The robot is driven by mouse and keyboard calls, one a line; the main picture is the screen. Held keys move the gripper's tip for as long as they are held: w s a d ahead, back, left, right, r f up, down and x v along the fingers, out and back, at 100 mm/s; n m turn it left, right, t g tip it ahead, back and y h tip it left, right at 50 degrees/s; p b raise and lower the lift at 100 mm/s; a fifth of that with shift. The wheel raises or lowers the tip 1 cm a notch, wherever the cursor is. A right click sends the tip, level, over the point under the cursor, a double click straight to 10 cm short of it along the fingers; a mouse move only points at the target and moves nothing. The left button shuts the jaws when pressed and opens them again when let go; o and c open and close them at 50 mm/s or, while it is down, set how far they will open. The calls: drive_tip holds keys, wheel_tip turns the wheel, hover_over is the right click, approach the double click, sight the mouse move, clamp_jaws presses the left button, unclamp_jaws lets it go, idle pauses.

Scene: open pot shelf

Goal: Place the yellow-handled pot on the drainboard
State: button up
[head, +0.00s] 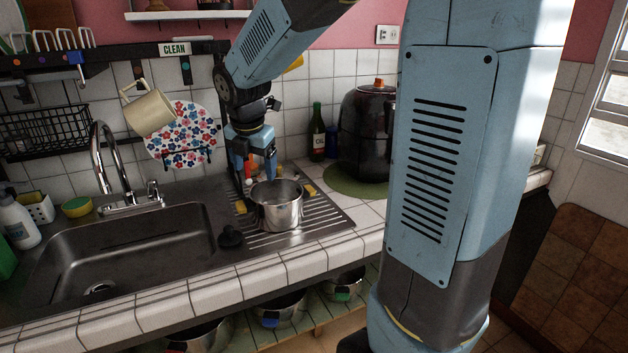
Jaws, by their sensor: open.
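A steel pot (277,211) stands upright on the ribbed metal drainboard (322,216), right of the sink. It has yellow handles, one at its left side (241,207) and one at its upper right (309,190). My gripper (255,178) points down just above and behind the pot's left rear rim. Its jaws are open, with one finger left of the rim and one over the pot's back edge. I cannot tell whether a finger touches the pot.
A black sink plug (231,237) lies left of the pot. The sink basin (130,255) is at left with a faucet (112,170). A dark pressure cooker (368,135) and a bottle (316,133) stand behind right. Several pots sit on the shelf below.

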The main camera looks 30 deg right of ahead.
drive_tip(key=s+d+r+m+t, duration=0.1)
drive_tip(key=s+d+r+m, duration=0.1)
drive_tip(key=s+m, duration=0.9)
drive_tip(key=s+d+r+m+t+y, duration=0.1)
drive_tip(key=s+d+r+m, duration=0.2)
drive_tip(key=s+m, duration=0.9)
drive_tip(key=d+m, duration=0.1)
drive_tip(key=m, duration=0.2)
drive_tip(key=shift+r+m, duration=0.15)
drive_tip(key=shift+m, duration=0.25)
